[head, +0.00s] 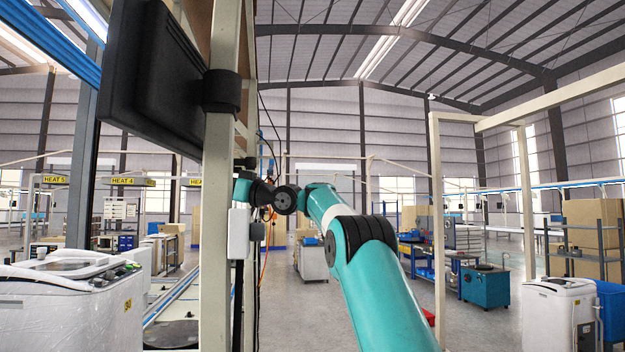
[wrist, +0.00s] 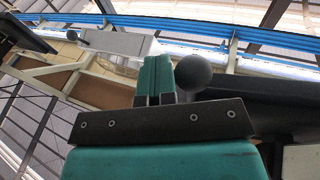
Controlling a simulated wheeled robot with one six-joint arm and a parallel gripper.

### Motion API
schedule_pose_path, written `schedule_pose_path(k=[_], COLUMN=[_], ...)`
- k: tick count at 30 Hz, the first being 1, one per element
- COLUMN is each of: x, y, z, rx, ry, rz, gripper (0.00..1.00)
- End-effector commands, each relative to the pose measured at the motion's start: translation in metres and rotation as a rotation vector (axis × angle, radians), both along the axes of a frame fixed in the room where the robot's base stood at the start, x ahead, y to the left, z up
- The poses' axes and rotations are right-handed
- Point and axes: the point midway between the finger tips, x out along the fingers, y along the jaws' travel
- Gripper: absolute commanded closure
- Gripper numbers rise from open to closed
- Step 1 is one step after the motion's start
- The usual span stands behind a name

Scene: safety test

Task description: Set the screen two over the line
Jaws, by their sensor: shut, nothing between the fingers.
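A black screen (head: 155,75) hangs on an arm clamped to a beige post (head: 217,190) at the upper left of the head view, with its dark casing turned toward me. A dark panel (wrist: 275,112), which may be this screen's casing, fills the right of the wrist view. A black ball knob (wrist: 193,73) shows just right of my fingers. My gripper (wrist: 156,80) is shut and empty; I cannot tell whether it touches the knob. In the head view my arm reaches to the post, which hides my gripper. The line (head: 175,300) runs behind the post at lower left.
A white washing machine (head: 70,300) stands at the lower left, close to the line. A white box (head: 238,233) and hanging cables are on the post. Another dark screen (wrist: 25,33) shows at the wrist view's upper left. Open floor (head: 290,320) lies right of the post.

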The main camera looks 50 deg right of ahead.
Motion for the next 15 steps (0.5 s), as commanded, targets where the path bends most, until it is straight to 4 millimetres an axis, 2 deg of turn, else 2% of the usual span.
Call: schedule_pose_path(k=[5,15], x=[0.004,0.008], y=[0.01,0.016], z=[0.002,0.001], rx=[0.001,0.0], ry=[-0.001,-0.001], rz=[-0.004,-0.009], gripper=[1.0,1.0])
